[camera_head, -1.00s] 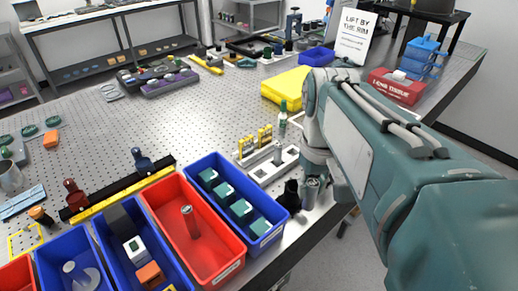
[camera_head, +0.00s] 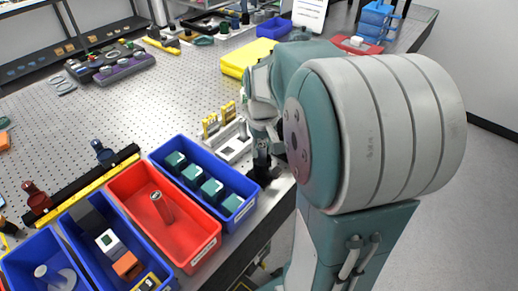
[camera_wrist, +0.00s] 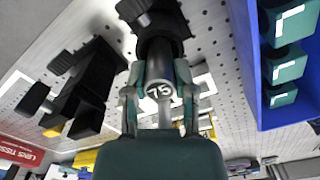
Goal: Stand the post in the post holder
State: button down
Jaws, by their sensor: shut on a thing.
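My gripper (camera_wrist: 160,100) is shut on a grey metal post marked 75 (camera_wrist: 159,72), which lies between its two fingers in the wrist view. The black post holder (camera_wrist: 160,22) is straight beyond the post, and the post's far end meets its collar. How deep the post sits inside is hidden. In the head view the holder (camera_head: 263,173) stands near the table's front edge, right of the blue bin of green-topped blocks. The post (camera_head: 262,148) shows upright above it. My arm hides most of the gripper there.
A red bin (camera_head: 195,238) holds another post (camera_head: 162,207). The blue bin (camera_head: 240,212) is close left of the holder. A white slotted rack (camera_head: 235,151) with yellow pieces stands behind. Other black mounts (camera_wrist: 85,88) show in the wrist view.

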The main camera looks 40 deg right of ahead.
aim_at(262, 146)
jog(key=shift+f, duration=0.7)
jog(key=shift+c, duration=2.2)
grip_release()
jog(key=shift+f, duration=0.15)
notch_tip(262, 146, up, 12)
jog(key=shift+s+a+r, duration=0.1)
jog(key=shift+r, duration=0.05)
jog(key=s+a+f+n+t, duration=0.2)
jog(key=s+a+t, duration=0.3)
jog(key=s+a, duration=0.6)
jog(key=a, duration=0.4)
jog(key=shift+s+t, duration=0.3)
